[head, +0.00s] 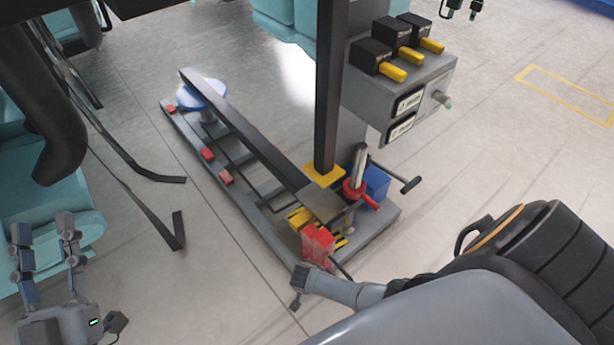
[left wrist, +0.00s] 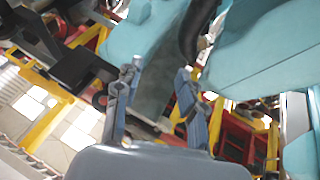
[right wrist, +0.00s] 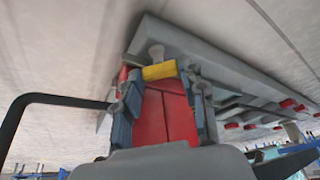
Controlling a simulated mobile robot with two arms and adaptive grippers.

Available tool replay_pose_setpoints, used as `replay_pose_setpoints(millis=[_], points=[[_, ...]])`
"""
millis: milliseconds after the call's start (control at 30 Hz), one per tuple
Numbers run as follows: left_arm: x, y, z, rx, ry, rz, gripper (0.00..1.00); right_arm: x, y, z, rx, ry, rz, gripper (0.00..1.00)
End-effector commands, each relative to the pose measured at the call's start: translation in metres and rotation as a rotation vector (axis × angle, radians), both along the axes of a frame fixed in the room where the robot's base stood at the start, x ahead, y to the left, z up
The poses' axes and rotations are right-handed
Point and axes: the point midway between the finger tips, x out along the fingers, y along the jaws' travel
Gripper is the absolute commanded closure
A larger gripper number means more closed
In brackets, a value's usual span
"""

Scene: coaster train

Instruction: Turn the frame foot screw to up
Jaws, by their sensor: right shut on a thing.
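The grey metal frame base (head: 275,222) lies on the floor with a beam and post on it. At its near end stands a red two-part piece (head: 318,243). In the right wrist view the red piece (right wrist: 165,118) fills the space between the fingers of my right gripper (right wrist: 165,82), which is shut on it. A yellow piece (right wrist: 159,71) and a pale round knob (right wrist: 156,52) show just beyond it. I cannot tell which part is the foot screw. My left gripper (head: 43,232) is open and empty at the far left; its fingers also show in the left wrist view (left wrist: 158,80).
A control box (head: 400,95) with yellow levers stands behind. A red collar (head: 360,192), a blue block (head: 377,182) and a black crank handle (head: 410,185) sit at the post's foot. A black bent bar (right wrist: 50,98) passes left of my right gripper.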

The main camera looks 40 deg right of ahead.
Motion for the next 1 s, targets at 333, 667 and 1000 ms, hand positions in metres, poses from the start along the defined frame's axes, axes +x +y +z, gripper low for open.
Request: replay_pose_setpoints(millis=[333,667,1000], points=[[0.012,0.002,-0.03,0.049,0.178,0.011,0.6,0.003,-0.001,0.003,0.001,-0.008,0.195,0.9],[0.014,0.002,-0.04,0.064,0.229,0.014,0.6,0.004,-0.002,0.002,-0.001,-0.011,0.252,0.9],[0.014,0.003,-0.041,0.064,0.23,0.015,0.6,0.004,-0.003,0.002,-0.004,-0.012,0.254,0.9]])
